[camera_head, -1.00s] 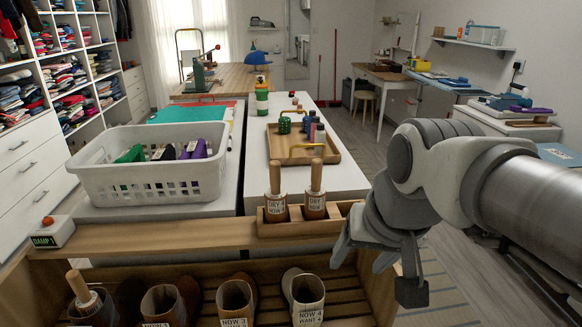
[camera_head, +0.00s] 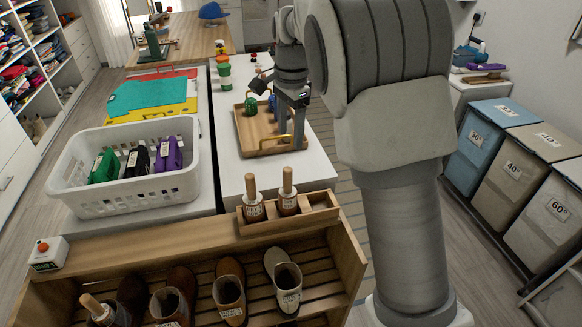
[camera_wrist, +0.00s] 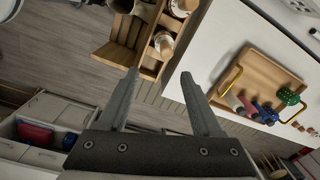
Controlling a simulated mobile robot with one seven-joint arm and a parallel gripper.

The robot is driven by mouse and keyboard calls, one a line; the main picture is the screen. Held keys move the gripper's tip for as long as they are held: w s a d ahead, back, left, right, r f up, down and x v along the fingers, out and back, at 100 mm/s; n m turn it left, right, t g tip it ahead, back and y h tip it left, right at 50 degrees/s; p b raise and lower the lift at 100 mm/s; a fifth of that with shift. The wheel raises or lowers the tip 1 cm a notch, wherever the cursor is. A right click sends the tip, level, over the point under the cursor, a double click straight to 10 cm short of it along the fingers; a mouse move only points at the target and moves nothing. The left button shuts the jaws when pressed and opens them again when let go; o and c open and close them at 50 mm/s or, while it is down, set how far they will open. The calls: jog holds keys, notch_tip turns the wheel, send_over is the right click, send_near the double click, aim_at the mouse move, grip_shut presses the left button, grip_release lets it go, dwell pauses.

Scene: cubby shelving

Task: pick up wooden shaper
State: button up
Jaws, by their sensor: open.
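Two wooden shapers, one on the left (camera_head: 253,203) and one on the right (camera_head: 288,194), stand upright side by side in a small wooden caddy (camera_head: 318,215) on top of the shoe rack. They have pale knob handles and labelled brown bodies. A third similar wooden handle (camera_head: 93,305) leans out of a shoe at the lower left. My gripper (camera_head: 290,138) hangs over the wooden tray, beyond and apart from the shapers. In the wrist view my gripper (camera_wrist: 158,73) has spread fingers with nothing between them. The caddy (camera_wrist: 152,60) shows above the fingertips there.
The slatted shoe rack (camera_head: 200,237) holds several shoes. A wooden tray (camera_head: 262,148) with bottles lies on the white table, also in the wrist view (camera_wrist: 262,68). A white basket (camera_head: 130,198) stands at left. Labelled bins (camera_head: 510,165) line the right; floor between is clear.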

aim_at(288, 181)
jog(key=shift+m, duration=0.4)
jog(key=f, duration=0.6)
jog(key=w+f+p, duration=0.1)
jog(key=f, duration=1)
jog(key=shift+w+a+f, duration=0.25)
jog(key=shift+w+f, duration=0.1)
jog(key=shift+w, duration=0.05)
jog(key=shift+c, duration=0.3)
grip_shut()
